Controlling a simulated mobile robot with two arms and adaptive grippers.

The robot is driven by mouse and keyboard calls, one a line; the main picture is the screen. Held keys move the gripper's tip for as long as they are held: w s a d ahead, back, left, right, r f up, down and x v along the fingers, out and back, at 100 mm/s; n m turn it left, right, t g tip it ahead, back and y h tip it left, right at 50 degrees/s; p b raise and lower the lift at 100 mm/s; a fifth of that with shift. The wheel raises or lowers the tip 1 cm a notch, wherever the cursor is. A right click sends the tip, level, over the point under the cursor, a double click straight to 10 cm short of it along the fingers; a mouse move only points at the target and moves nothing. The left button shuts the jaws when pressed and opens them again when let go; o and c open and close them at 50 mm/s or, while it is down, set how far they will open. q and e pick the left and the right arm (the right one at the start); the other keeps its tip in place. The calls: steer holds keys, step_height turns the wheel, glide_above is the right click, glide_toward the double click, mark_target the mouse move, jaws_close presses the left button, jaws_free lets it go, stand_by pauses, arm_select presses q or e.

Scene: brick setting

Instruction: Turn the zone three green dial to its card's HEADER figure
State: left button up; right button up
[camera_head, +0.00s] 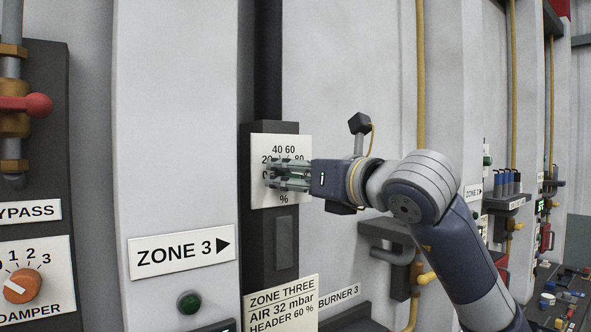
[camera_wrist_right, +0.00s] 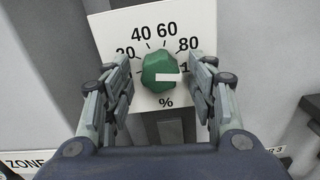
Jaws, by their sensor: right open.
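In the head view the right gripper (camera_head: 272,175) covers the dial. The zone three card (camera_head: 283,303) below reads AIR 32 mbar, HEADER 60 %. My left gripper is out of view.
A ZONE 3 sign (camera_head: 181,252) and a green button (camera_head: 189,303) are left of the dial's dark column (camera_head: 262,235). An orange damper dial (camera_head: 22,286) and a red-handled valve (camera_head: 25,105) are at far left. A yellow pipe (camera_head: 421,75) runs down behind my right arm.

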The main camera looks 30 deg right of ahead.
steer(key=shift+c, duration=0.4)
steer(key=c, duration=1)
steer(key=shift+o, duration=0.2)
steer(key=shift+n, duration=0.3)
steer(key=shift+d+n+b, duration=0.1)
steer(key=shift+n+b, duration=0.6)
steer(key=shift+n, duration=0.5)
steer(key=n+b, duration=0.1)
steer(key=n, duration=0.3)
steer(key=shift+d+n, duration=0.1)
steer(key=shift+n, duration=0.2)
steer(key=shift+r+n, duration=0.2)
steer(key=shift+n, duration=3.9)
